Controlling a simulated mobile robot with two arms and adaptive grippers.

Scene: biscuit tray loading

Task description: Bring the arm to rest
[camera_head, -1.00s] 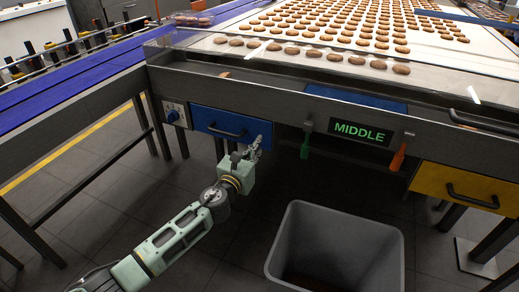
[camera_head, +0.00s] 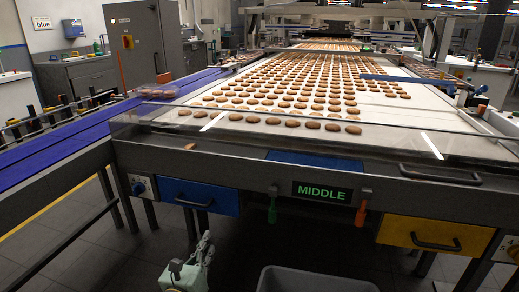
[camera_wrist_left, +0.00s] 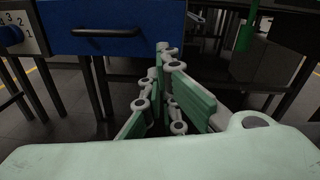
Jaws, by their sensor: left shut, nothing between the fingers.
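My left gripper (camera_head: 203,246) is low in the head view, below the front edge of the table and just under the blue drawer (camera_head: 185,190). In the left wrist view its fingers (camera_wrist_left: 166,55) come together at the tips, with nothing between them. The blue drawer, with its dark handle, also shows in the left wrist view (camera_wrist_left: 140,42), behind and to the left of the fingers. Only the hand of my left arm shows in the head view; the rest is below the picture. My right gripper is not in view.
A grey bin (camera_head: 315,281) stands on the floor right of the gripper. A yellow drawer (camera_head: 435,235), a MIDDLE sign (camera_head: 322,192), green and orange handles line the front. A conveyor (camera_head: 270,92) carries many biscuits. A blue belt (camera_head: 60,150) runs at left.

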